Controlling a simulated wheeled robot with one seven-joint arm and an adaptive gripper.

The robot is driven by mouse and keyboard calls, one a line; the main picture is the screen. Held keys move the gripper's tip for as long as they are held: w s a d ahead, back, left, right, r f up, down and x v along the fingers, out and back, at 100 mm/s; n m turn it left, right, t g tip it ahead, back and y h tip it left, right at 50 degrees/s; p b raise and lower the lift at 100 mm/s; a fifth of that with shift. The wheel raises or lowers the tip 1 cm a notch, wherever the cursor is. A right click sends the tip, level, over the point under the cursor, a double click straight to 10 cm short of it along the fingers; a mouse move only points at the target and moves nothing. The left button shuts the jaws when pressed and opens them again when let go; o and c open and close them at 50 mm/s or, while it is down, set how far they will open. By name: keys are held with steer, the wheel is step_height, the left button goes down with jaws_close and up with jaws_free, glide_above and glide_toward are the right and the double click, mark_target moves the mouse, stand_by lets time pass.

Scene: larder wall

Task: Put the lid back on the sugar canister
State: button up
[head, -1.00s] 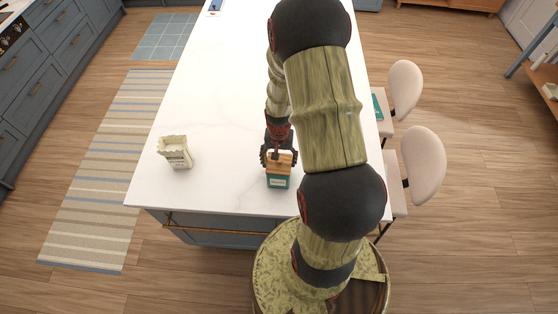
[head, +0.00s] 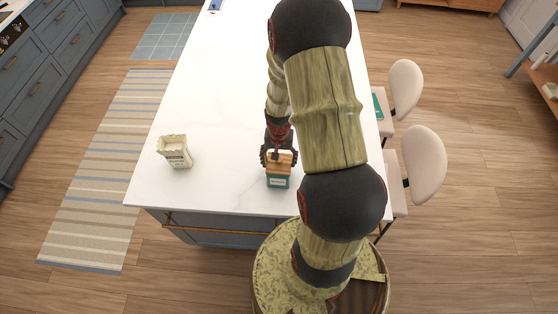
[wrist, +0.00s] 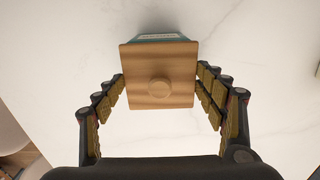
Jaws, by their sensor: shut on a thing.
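The sugar canister (head: 278,182) is a teal box with a pale label, standing upright near the front edge of the white island top. The square wooden lid (wrist: 178,60) with a round knob is over the canister's top, and it also shows in the head view (head: 284,160). Whether it rests fully on the rim or sits slightly above it, I cannot tell. My gripper (wrist: 160,80) is shut on the lid, with a finger at each side. In the wrist view the lid hides most of the canister; only a teal strip (wrist: 160,37) shows beyond it.
An open cream paper bag (head: 175,152) stands on the island (head: 215,110) to the left of the canister, well apart. The counter between them is clear. Two pale chairs (head: 424,165) stand along the island's right side. A striped rug (head: 110,170) lies to the left.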

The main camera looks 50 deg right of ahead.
steer(key=o, duration=1.2)
steer(key=shift+o, duration=1.3)
steer(key=shift+r, duration=0.1)
steer(key=shift+r+p, duration=2.3)
steer(key=shift+r, duration=1.15)
steer(key=shift+c, duration=0.7)
jaws_close()
steer(key=shift+f, duration=0.3)
steer(key=shift+f+b, duration=0.35)
steer(key=shift+b, duration=0.15)
steer(key=shift+f+b, duration=0.9)
steer(key=shift+f, duration=0.25)
